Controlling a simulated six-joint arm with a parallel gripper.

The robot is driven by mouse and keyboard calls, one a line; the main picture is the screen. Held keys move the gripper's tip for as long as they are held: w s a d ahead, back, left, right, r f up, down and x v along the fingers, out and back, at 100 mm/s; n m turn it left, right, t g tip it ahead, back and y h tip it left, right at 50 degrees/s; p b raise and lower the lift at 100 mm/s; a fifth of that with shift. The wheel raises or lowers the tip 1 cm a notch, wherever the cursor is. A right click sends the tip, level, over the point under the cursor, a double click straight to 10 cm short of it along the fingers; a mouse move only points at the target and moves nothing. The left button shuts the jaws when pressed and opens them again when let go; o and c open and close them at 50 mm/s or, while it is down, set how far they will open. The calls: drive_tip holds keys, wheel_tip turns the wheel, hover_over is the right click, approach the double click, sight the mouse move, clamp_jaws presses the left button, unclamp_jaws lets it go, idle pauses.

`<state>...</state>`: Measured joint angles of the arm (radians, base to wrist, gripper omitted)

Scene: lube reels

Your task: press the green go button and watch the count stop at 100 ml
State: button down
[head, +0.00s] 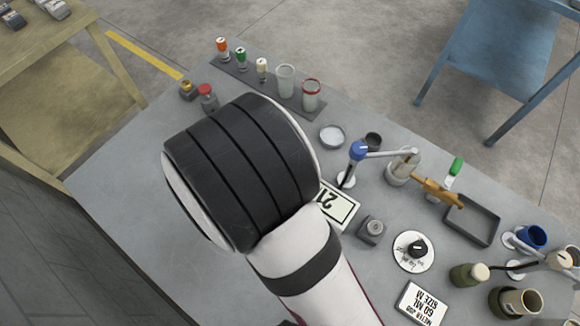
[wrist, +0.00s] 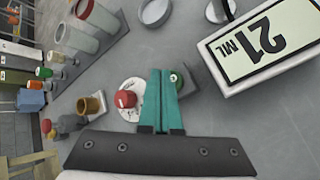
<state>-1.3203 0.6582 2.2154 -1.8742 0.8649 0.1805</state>
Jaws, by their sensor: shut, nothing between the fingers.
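The green button (wrist: 175,79) sits on a small grey box (wrist: 196,79) in the wrist view. My gripper (wrist: 162,71) has its teal fingers shut together and empty. Its tips are right beside the button in the picture and partly cover the box. I cannot tell whether they touch the button. The display (wrist: 258,42) reads 21 ML, upside down in the picture. In the head view the display (head: 343,208) is partly covered by my arm. My arm also hides the green button and gripper there.
A red knob (wrist: 125,99) on a white disc is left of the fingers. A card (head: 422,303) appears to read 60 ML. A black dial (head: 416,248), a grey tray (head: 472,220), a blue-topped spout (head: 358,151) and several bottles and cups crowd the grey table.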

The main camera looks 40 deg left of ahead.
drive_tip(key=shift+r, duration=0.25)
drive_tip(key=shift+r, duration=2.5)
